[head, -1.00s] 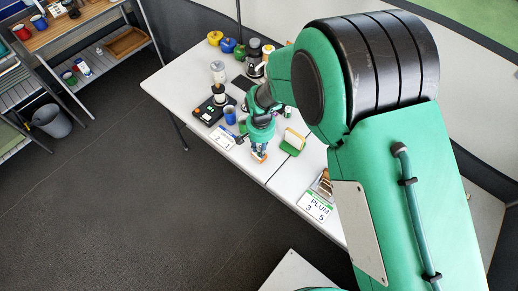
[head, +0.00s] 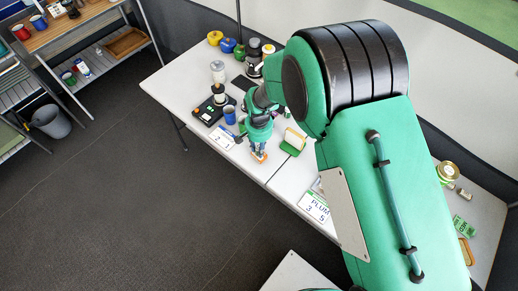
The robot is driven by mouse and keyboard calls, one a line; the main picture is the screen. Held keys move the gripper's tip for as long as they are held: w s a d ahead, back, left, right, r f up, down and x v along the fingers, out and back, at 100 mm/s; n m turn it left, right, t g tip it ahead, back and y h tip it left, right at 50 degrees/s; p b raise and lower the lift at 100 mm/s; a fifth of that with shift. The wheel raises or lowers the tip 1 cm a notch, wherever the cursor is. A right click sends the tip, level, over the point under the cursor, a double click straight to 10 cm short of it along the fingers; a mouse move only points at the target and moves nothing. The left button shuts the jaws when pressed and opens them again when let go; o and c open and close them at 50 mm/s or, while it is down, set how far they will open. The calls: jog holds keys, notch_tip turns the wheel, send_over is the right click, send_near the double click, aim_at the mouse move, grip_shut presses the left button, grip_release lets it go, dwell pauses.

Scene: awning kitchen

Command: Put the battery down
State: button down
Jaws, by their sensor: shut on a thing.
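My gripper (head: 258,150) points down at the front edge of the white table (head: 262,176), near the seam between its two halves. It is shut on a small orange-and-pale thing, seemingly the battery (head: 259,157), which shows just below the fingers. The battery is small, and the fingers partly hide it. I cannot tell whether it touches the tabletop.
A number card (head: 222,137) and a blue mug (head: 229,114) are left of my gripper. A green-based holder (head: 293,142) stands to its right. The PLUM card (head: 313,207) lies farther right. Open tabletop lies between the gripper and the PLUM card.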

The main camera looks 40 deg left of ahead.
jog(key=shift+f, duration=0.2)
jog(key=c, duration=1.4)
grip_release()
jog(key=shift+c, duration=0.2)
notch_tip(320, 180, up, 12)
jog(key=p, duration=0.2)
jog(key=shift+r, duration=0.1)
jog(key=shift+r, duration=0.1)
